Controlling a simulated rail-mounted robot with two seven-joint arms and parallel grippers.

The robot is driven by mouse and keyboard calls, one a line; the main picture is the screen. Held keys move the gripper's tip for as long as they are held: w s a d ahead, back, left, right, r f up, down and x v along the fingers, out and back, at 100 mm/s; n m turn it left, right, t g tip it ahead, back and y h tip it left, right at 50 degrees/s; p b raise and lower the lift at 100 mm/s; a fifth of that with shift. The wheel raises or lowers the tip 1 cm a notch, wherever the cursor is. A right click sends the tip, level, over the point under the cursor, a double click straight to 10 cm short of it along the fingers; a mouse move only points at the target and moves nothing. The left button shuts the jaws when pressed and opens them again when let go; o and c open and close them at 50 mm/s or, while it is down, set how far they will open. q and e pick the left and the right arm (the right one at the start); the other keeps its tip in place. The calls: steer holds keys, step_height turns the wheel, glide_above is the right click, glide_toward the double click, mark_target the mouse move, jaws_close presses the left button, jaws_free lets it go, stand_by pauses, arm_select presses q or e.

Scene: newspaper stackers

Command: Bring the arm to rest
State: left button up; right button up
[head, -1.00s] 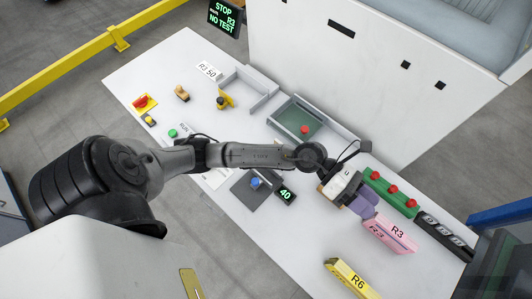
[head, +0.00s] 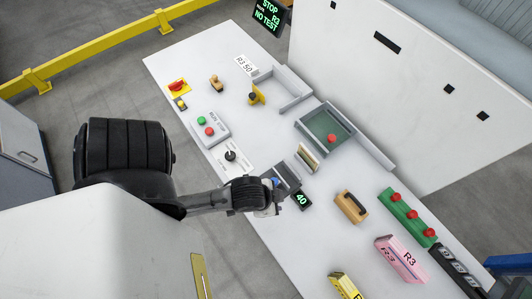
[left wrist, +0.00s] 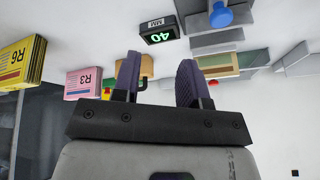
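A wooden block with a dark handle (head: 351,206) stands free on the white table (head: 300,235). My right gripper is in neither view.
Near the arm are a lever panel (head: 231,156), a green-and-red button box (head: 208,128) and a "40" display (head: 302,200). A pink R3 stack (head: 400,259), a yellow R6 stack (head: 345,287) and a green strip with red knobs (head: 408,216) lie right. A white machine wall (head: 420,90) stands behind.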

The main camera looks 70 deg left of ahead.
arm_select(q)
steer(key=s, duration=0.1)
steer(key=g, duration=0.1)
steer(key=s, duration=0.1)
steer(key=shift+s+d+f+h, duration=0.25)
steer(key=shift+s+d+h, duration=0.05)
steer(key=shift+s, duration=0.05)
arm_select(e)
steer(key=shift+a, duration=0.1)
arm_select(q)
steer(key=shift+r, duration=0.1)
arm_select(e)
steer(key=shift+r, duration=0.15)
